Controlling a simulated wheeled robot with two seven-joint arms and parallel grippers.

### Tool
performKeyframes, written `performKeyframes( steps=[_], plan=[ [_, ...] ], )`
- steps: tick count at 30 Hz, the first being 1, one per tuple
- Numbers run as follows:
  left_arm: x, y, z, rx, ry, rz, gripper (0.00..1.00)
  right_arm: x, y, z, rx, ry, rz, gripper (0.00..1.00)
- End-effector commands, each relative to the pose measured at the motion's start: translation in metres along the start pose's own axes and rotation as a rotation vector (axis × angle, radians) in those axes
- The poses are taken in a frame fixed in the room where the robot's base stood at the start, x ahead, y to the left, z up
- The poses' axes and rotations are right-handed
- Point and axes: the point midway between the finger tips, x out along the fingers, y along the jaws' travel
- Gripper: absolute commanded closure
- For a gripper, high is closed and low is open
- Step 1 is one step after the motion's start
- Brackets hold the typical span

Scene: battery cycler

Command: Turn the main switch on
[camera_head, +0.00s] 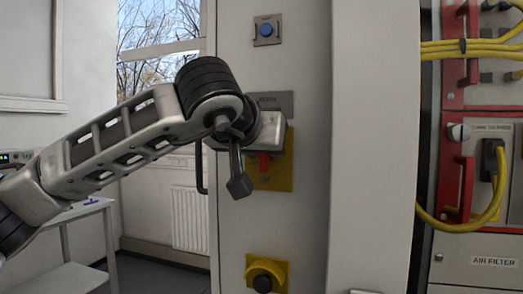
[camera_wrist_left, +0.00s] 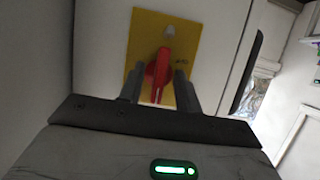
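The main switch is a red rotary handle (camera_head: 264,163) on a yellow plate (camera_head: 283,177), set in the pale cabinet front under a grey label. My left gripper (camera_head: 240,186) is right in front of it and hides much of the handle and plate in the head view. In the left wrist view, the red handle (camera_wrist_left: 160,72) stands on its yellow plate (camera_wrist_left: 145,30) between the two fingers of my left gripper (camera_wrist_left: 158,88). The fingers are apart, one on each side of the handle; the right one is closer, and contact cannot be told. My right gripper is not in view.
A blue button (camera_head: 266,30) sits above the switch and a yellow-plated knob (camera_head: 265,272) below it. A dark cabinet handle (camera_head: 200,168) is left of the switch. Yellow cables (camera_head: 470,45) and red-framed equipment fill the right. A table (camera_head: 85,208) stands at the left.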

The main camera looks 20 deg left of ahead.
Motion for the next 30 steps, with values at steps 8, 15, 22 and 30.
performKeyframes(
  steps=[8,15,22,30],
  plan=[
    [-0.011,0.0,0.0,-0.002,0.003,0.002,0.66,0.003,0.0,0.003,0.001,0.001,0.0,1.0],
    [-0.061,0.0,0.002,0.0,0.008,0.002,0.66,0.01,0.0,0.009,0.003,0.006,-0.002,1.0],
    [-0.116,0.0,0.001,0.0,0.006,0.001,0.66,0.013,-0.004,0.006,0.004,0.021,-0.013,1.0],
    [-0.154,0.0,0.0,0.0,0.002,0.001,0.66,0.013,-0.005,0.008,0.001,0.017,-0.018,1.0]
  ],
)
